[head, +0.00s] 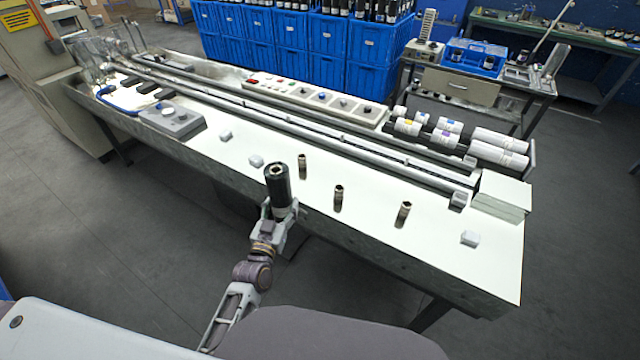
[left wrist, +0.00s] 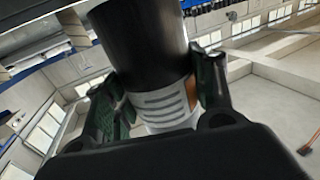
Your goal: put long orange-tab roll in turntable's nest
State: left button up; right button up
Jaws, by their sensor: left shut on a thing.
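My left gripper (head: 283,210) is shut around a dark roll (head: 279,186), held upright by its lower part at the front edge of the white bench. In the left wrist view the roll (left wrist: 145,40) is black, with a white label and an orange patch at its lower right, between both fingers (left wrist: 160,95). Its top end shows a dark hole in the head view. I cannot clearly make out a turntable or its nest; a grey box with round parts (head: 172,120) sits at the bench's left. My right gripper is not in view.
Short dark posts (head: 338,193) stand on the bench (head: 440,262) beyond and right of the roll. Small white blocks (head: 470,238) lie around them. Long rails (head: 300,126) run behind. White rolls with coloured tabs (head: 445,137) lie at the back right.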

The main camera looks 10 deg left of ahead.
pick_arm(q)
jog(key=w+a+r+m+h+b, duration=0.1)
jog(key=w+r+b, duration=0.3)
jog(key=w, duration=0.7)
jog(key=w+a+r+m+h+b, duration=0.1)
jog(key=w+r+h+b, duration=0.1)
jog(key=w+b, duration=0.4)
jog(key=shift+w+a+r+b, duration=0.3)
jog(key=shift+w+r, duration=0.6)
jog(key=shift+w, duration=1.5)
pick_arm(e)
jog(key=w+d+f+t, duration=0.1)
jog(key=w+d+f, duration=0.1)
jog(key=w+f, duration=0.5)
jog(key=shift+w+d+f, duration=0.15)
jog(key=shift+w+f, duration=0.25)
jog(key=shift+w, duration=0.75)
pick_arm(q)
jog(key=shift+d, duration=0.1)
notch_tip(320, 180, down, 6)
jog(key=shift+f+b, duration=0.15)
jog(key=shift+b, duration=0.3)
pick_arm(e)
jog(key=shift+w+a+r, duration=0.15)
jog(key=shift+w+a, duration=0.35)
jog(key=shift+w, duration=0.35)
